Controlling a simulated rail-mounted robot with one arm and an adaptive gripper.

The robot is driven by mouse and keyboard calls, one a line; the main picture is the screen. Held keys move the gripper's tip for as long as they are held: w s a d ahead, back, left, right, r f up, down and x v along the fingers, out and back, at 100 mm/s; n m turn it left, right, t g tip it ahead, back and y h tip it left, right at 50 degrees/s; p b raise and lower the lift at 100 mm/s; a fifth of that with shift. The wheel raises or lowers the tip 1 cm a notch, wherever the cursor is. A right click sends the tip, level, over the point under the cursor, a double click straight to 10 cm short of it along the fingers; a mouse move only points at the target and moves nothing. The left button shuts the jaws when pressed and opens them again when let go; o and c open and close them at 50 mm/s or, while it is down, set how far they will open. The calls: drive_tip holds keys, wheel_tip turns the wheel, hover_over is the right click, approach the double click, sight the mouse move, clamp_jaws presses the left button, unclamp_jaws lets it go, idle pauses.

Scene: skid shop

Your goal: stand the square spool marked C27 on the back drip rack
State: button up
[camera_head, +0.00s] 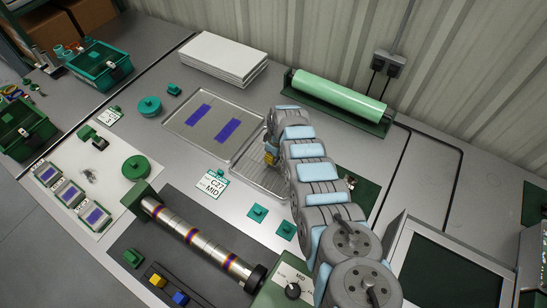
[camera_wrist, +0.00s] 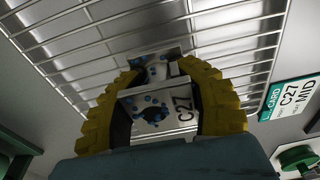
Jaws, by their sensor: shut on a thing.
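The square spool marked C27 (camera_wrist: 155,108) is pale with blue spots and sits between the yellow fingers of my gripper (camera_wrist: 165,100) in the wrist view. My gripper is shut on it, and its C27 label faces the wrist camera. The wire drip rack (camera_wrist: 75,50) spreads behind the spool. In the head view the yellow fingertips of my gripper (camera_head: 271,156) are over the wire rack (camera_head: 248,168), and my arm covers its right part. The spool is not clear there. I cannot tell whether the spool touches the wires.
A card reading C27 MID (camera_head: 212,184) lies just left of the rack. A tray with two purple patches (camera_head: 186,128) is behind-left. A striped roller (camera_head: 200,238) and a control box with a MID dial (camera_head: 285,285) are in front. A green roll (camera_head: 338,92) lies along the wall.

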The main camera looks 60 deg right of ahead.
drive_tip(key=shift+f, duration=0.2)
drive_tip(key=o, duration=1.1)
drive_tip(key=shift+c, duration=0.2)
drive_tip(key=shift+r, duration=0.1)
drive_tip(key=shift+d+r+p, duration=0.15)
drive_tip(key=shift+r+p, duration=0.45)
drive_tip(key=shift+r, duration=0.35)
drive_tip(key=shift+s+r+p, duration=0.15)
drive_tip(key=shift+r+p, duration=0.4)
drive_tip(key=shift+r, duration=0.95)
drive_tip(key=shift+s+r, duration=0.2)
drive_tip(key=shift+r, duration=1)
drive_tip(key=shift+s+r, duration=0.2)
drive_tip(key=shift+r, duration=1.05)
drive_tip(key=shift+s+r, duration=0.2)
drive_tip(key=shift+r, duration=1)
drive_tip(key=shift+a, duration=0.2)
